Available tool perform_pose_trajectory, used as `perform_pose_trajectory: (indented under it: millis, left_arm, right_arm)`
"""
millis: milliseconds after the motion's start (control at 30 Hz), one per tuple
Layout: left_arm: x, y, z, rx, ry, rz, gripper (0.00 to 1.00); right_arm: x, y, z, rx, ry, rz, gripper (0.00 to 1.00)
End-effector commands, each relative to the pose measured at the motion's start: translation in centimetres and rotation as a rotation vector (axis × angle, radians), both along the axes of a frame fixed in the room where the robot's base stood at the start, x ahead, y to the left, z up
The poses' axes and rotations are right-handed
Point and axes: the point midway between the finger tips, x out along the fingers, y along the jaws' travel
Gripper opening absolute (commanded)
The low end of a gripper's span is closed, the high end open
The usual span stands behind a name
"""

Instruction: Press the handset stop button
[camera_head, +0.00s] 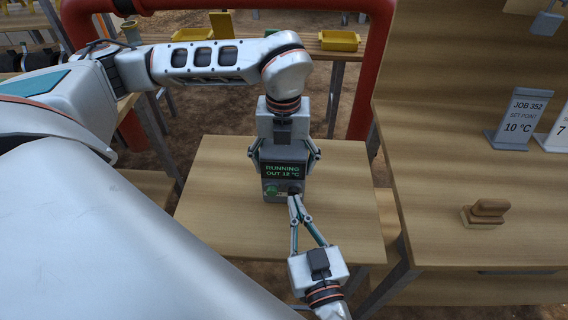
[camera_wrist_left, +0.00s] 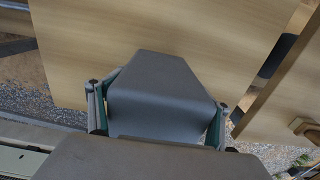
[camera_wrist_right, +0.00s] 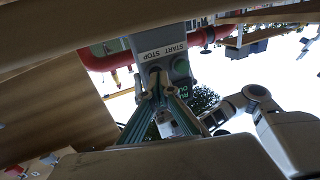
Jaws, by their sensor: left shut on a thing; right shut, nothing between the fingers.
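The handset (camera_head: 283,180) is a dark grey box with a lit display reading "RUNNING OUT 18 °C". It is above the small wooden table. My left gripper (camera_head: 286,157) is shut on its sides from above; the left wrist view shows the grey handset top (camera_wrist_left: 160,85) between the fingers. A green button (camera_head: 271,190) is at lower left of its front, under START in the right wrist view's upside-down label (camera_wrist_right: 162,52). My right gripper (camera_head: 294,196) is shut and empty, its tips at the STOP side. They largely hide the stop button; I cannot tell whether they touch it.
The small table (camera_head: 220,220) is clear around the handset. A wooden bench (camera_head: 440,220) at the right holds a wooden block (camera_head: 485,213) and a "JOB 352, SET POINT 10 °C" sign (camera_head: 515,122). A red pipe frame (camera_head: 375,70) and yellow bins (camera_head: 339,40) stand behind.

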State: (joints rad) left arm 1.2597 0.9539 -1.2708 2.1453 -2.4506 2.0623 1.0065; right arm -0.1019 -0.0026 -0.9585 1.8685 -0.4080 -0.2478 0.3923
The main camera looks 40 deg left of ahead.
Motion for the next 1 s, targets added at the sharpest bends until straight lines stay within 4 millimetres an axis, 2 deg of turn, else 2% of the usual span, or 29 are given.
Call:
perform_pose_trajectory:
  millis: [33,1000]
  left_arm:
    - [-0.5,0.1,-1.0,0.007,0.019,-0.001,0.20]
    - [-0.5,0.1,-1.0,0.006,0.020,-0.001,0.20]
  right_arm:
    - [0.1,0.0,-0.2,0.001,0.002,-0.001,0.00]
    - [1.3,0.4,0.3,0.006,-0.004,-0.007,0.00]
